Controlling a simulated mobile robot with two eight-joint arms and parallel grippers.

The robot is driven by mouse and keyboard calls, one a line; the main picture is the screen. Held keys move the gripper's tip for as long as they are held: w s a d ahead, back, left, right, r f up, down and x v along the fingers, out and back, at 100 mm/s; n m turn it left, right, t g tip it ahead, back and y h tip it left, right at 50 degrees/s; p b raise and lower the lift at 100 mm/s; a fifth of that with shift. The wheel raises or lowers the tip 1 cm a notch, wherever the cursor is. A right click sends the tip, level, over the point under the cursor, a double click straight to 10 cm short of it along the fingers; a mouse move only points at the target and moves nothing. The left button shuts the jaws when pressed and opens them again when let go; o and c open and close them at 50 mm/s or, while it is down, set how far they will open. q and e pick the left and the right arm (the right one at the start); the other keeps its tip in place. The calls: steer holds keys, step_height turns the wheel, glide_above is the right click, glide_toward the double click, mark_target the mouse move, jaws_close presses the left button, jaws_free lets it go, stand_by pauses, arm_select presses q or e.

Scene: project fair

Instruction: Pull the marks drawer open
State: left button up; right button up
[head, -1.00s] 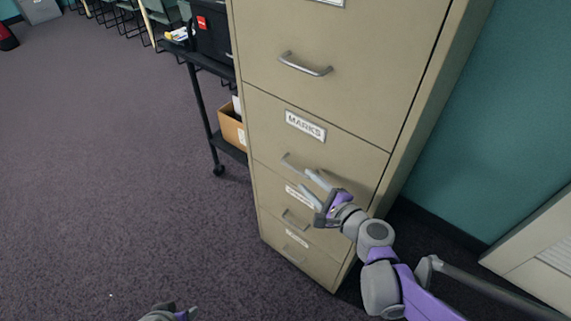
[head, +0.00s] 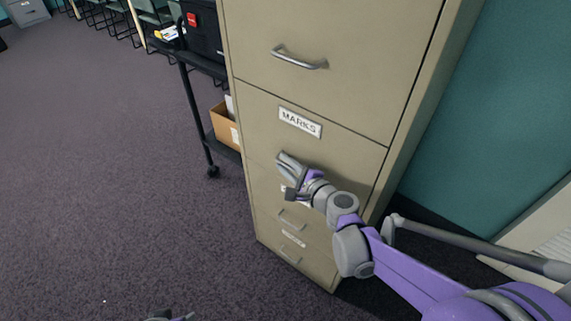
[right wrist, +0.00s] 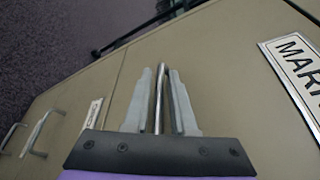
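The marks drawer (head: 330,155) is in the beige filing cabinet and carries a white MARKS label (head: 300,122). Its front looks flush with the cabinet. The label also shows at the right of the right wrist view (right wrist: 298,68). My right gripper (head: 286,162) is at the drawer's metal handle, below the label. In the right wrist view the handle (right wrist: 159,95) runs between the two fingers, which are close together on it. The gripper hides most of the handle in the head view. Only a small part of my left gripper (head: 172,316) shows at the bottom edge; its fingers are unclear.
Another drawer with a bar handle (head: 299,58) is above, and lower drawers (head: 290,255) are below, all shut. A dark cart (head: 205,125) with a cardboard box (head: 224,125) stands left of the cabinet. The carpet (head: 110,190) in front and left is clear.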

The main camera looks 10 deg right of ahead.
jaws_close()
stand_by(1.1)
